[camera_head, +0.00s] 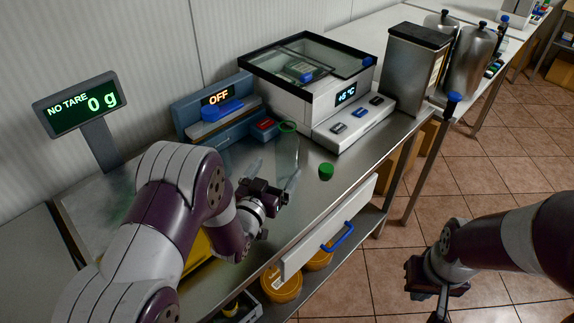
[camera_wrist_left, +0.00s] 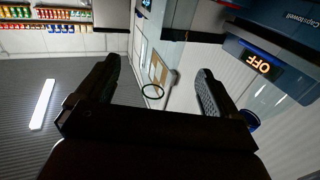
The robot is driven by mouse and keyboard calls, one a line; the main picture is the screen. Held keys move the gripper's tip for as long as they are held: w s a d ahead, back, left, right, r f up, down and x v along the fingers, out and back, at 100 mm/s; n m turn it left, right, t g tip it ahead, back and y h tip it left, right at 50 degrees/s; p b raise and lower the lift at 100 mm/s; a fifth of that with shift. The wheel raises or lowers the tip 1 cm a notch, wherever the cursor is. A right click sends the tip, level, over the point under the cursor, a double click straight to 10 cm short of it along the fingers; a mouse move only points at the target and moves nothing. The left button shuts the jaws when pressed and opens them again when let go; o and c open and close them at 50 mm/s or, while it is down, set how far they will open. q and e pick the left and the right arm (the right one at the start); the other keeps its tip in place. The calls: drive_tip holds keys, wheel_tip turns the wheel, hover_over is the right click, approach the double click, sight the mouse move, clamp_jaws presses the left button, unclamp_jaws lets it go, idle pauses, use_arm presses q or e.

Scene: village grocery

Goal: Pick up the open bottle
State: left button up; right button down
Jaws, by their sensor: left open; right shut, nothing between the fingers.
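The open bottle (camera_head: 287,150) is clear, with a green ring at its top. It stands upright on the metal counter just beyond my left gripper (camera_head: 274,174). A green cap (camera_head: 326,171) lies on the counter to its right. My left gripper is open, its fingers pointing toward the bottle. In the left wrist view a dark ring (camera_wrist_left: 153,92), perhaps the bottle's rim, shows between the spread fingers; the clear body is hard to make out. I cannot tell how far the fingers reach around it. My right gripper (camera_head: 440,303) is shut and empty, over the floor away from the counter.
Behind the bottle stand a blue device (camera_head: 215,105) reading OFF and a glass-topped box (camera_head: 305,100). A scale display (camera_head: 80,104) is at left. An open white drawer (camera_head: 330,228) with a blue handle juts from the counter's front. Metal canisters stand at the right.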

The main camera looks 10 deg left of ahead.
sight(290, 148)
use_arm(q)
drive_tip(key=p+x, duration=0.1)
drive_tip(key=x, duration=0.9)
drive_tip(key=shift+a, duration=0.1)
drive_tip(key=shift+c, duration=1.2)
drive_tip(key=c, duration=0.8)
